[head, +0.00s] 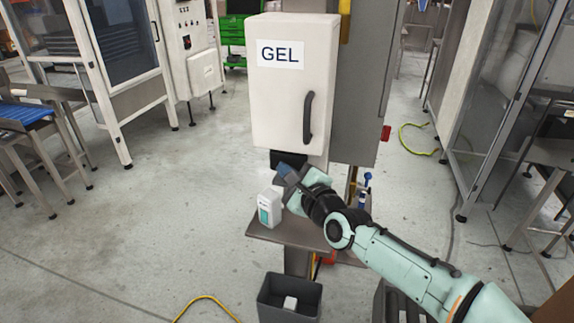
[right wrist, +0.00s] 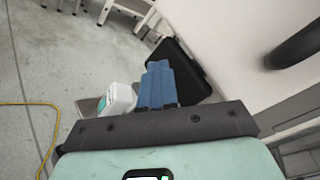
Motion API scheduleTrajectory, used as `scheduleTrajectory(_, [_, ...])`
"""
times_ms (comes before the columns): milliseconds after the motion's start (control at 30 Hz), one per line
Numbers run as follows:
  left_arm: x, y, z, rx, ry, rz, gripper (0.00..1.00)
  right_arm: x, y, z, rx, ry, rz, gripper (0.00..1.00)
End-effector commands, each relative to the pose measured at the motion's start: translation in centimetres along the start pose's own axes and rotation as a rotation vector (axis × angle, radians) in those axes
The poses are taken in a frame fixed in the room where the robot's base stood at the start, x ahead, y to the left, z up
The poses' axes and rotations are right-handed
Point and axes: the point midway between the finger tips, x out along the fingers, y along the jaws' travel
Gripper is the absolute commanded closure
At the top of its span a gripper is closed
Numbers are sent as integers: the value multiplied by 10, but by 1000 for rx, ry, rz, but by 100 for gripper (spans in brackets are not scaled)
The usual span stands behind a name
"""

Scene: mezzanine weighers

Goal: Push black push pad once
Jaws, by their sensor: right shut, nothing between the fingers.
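The black push pad (head: 285,156) sticks out under the white dispenser box (head: 285,100) marked GEL. It also shows in the right wrist view (right wrist: 194,72), just behind and to the right of the blue fingers. My right gripper (head: 284,169) is shut and empty, with its blue fingertips right at the pad in the head view. I cannot tell whether they touch it. The right wrist view shows the closed fingers (right wrist: 156,72) overlapping the pad's left part. My left gripper is not in view.
A white bottle with a teal label (head: 270,207) stands on the grey shelf (head: 275,232) below the box, close to my right gripper. A curved black handle (head: 308,118) is on the box front. A dark bin (head: 264,300) stands on the floor. Open floor lies to the left.

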Motion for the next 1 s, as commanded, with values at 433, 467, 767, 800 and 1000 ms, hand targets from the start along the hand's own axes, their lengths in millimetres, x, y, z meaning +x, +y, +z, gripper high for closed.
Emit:
scheduleTrajectory(433, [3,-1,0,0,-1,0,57,-9,6,5,0,1,-1,100])
scheduleTrajectory(467, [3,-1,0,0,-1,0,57,-9,6,5,0,1,-1,100])
scheduleTrajectory(767, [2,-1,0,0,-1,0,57,-24,16,17,0,-2,1,100])
scheduleTrajectory(800, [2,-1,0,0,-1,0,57,-26,18,19,0,-1,1,100])
scheduleTrajectory(1000, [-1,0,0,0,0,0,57,-39,28,29,0,-2,1,100])
